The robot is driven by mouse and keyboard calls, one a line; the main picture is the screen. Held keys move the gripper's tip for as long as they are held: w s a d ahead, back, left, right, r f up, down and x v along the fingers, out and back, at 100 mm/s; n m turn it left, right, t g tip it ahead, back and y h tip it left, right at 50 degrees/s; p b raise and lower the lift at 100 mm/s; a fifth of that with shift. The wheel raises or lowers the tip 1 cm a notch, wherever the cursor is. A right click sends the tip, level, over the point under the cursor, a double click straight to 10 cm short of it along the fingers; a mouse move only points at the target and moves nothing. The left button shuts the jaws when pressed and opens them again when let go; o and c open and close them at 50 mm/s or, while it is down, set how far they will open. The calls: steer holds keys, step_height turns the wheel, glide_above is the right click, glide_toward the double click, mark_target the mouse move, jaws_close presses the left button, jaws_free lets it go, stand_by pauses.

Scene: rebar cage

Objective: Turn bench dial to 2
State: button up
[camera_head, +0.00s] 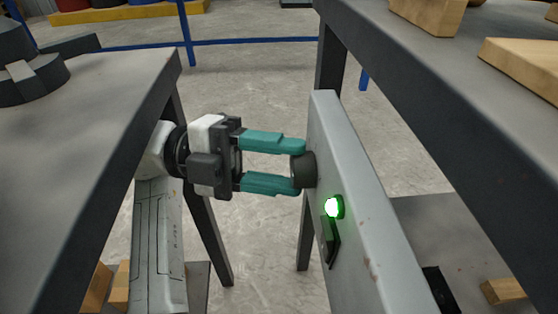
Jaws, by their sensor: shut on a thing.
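The bench dial (309,170) is a dark round knob on the face of a grey panel (345,150) in the middle of the head view. My gripper (297,166) comes from the left with teal fingers, one above and one below the dial, shut on it. The dial's face and any numbers are hidden, so its setting cannot be read. A green lamp (333,207) glows on the panel below the dial. A dark switch-like part (329,242) sits beneath the lamp.
A grey table (90,130) stands at left with dark round parts (30,75) on it. Another table (450,80) at right carries wooden blocks (520,65). My arm reaches up through the gap between them. A blue rail (250,42) crosses the back.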

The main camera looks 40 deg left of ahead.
steer(key=o, duration=1.1)
steer(key=shift+c, duration=0.2)
